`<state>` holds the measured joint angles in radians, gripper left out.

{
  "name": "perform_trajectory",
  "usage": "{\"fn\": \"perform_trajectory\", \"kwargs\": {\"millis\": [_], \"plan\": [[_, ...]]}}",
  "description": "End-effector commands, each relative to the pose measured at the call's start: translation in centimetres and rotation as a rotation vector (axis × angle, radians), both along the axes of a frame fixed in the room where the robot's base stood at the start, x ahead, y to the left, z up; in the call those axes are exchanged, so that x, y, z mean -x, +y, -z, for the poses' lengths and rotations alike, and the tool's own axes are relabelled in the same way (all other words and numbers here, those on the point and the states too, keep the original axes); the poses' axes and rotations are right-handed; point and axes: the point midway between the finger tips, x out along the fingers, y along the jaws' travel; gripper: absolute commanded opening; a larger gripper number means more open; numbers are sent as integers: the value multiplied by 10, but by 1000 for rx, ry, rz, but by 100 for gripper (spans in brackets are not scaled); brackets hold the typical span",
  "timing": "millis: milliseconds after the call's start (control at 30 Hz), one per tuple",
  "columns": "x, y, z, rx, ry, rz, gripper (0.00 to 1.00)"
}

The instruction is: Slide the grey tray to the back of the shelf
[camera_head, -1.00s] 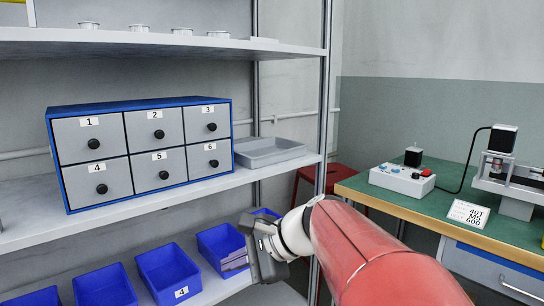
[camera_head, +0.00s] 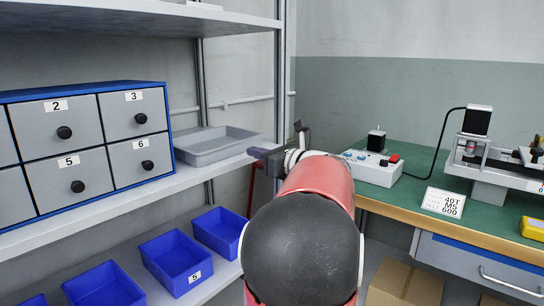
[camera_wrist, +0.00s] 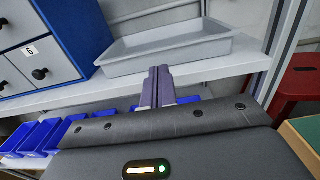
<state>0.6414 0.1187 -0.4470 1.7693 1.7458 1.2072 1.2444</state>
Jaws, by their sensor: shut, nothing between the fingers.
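The grey tray (camera_head: 214,145) lies flat on the middle shelf, just right of the blue drawer cabinet, near the shelf's right end. It also shows in the wrist view (camera_wrist: 170,48), where its front wall faces me. My gripper (camera_head: 256,153) is at the front edge of the shelf, to the right of the tray in the head view. In the wrist view my gripper's fingers (camera_wrist: 158,78) are together and empty, pointing at the tray's front side. I cannot tell whether they touch it.
The drawer cabinet (camera_head: 85,140) stands close to the tray's left side. The shelf post (camera_head: 279,80) rises at the right end. Blue bins (camera_head: 176,262) sit on the shelf below. A green workbench (camera_head: 400,158) with a control box (camera_head: 373,168) is at the right.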

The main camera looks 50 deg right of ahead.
Motion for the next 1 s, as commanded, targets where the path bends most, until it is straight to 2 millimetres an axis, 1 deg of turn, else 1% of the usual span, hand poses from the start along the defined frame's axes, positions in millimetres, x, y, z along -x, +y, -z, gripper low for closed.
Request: {"fn": "perform_trajectory", "kwargs": {"millis": [33,100,200,300,467,833,933,1000], "plan": [[-12,1,0,0,2,-3,0],[-25,3,0,0,2,-3,0],[-40,4,0,0,1,-2,0],[-51,5,0,1,2,-2,0],[-58,5,0,1,1,-1,0],[-61,6,0,1,1,-1,0],[-71,6,-1,2,2,-1,0],[-82,7,-1,1,3,-2,0]]}}
